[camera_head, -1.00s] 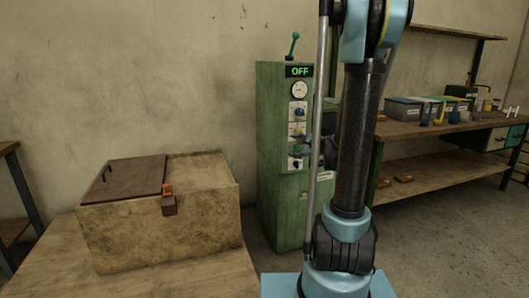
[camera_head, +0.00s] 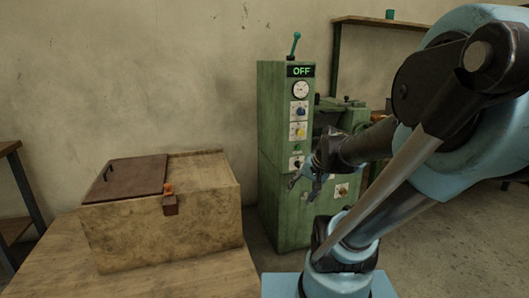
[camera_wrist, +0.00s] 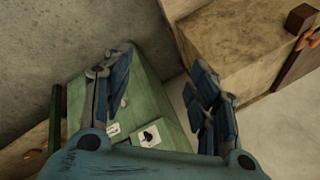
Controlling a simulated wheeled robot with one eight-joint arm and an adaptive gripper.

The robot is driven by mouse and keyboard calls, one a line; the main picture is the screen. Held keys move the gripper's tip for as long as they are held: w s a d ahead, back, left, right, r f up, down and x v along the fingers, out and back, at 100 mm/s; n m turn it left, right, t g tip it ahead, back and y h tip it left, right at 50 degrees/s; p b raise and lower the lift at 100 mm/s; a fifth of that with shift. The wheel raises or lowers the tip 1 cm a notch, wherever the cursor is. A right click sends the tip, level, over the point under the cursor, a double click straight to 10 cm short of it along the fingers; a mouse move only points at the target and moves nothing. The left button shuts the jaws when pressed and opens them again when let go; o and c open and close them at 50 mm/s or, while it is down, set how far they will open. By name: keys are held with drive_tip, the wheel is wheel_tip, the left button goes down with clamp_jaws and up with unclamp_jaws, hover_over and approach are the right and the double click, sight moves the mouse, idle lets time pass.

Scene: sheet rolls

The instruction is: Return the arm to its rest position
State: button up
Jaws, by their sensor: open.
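My gripper (camera_head: 312,176) is in front of the green machine's cabinet (camera_head: 283,215) in the head view. In the wrist view my gripper (camera_wrist: 160,90) has its two blue fingers spread apart with nothing between them. The green cabinet (camera_wrist: 145,85) shows below and between the fingers there. My arm is bent, with its large blue and black links on the right of the head view. It hides part of the machine and most of the bench behind.
A wooden box (camera_head: 165,225) with a brown lid (camera_head: 125,180) and an orange-tipped latch stands on a wooden table (camera_head: 190,280) at left. The machine's display (camera_head: 301,71) reads OFF, and a green lever (camera_head: 295,44) stands on top. A shelf (camera_head: 375,20) is on the back wall.

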drive_tip(key=s+d+f+n+g+h, duration=0.1)
drive_tip(key=s+d+n, duration=0.1)
drive_tip(key=s, duration=0.3)
drive_tip(key=s+d+f+n+g+h, duration=0.1)
drive_tip(key=s+d+f+n+h, duration=0.1)
drive_tip(key=s+d, duration=0.2)
drive_tip(key=shift+s+f+n+h, duration=0.2)
drive_tip(key=shift+s+n+h, duration=0.1)
drive_tip(key=shift+s, duration=0.7)
drive_tip(key=shift+w+f+g, duration=0.2)
drive_tip(key=shift+w+g, duration=0.1)
drive_tip(key=shift+w, duration=0.2)
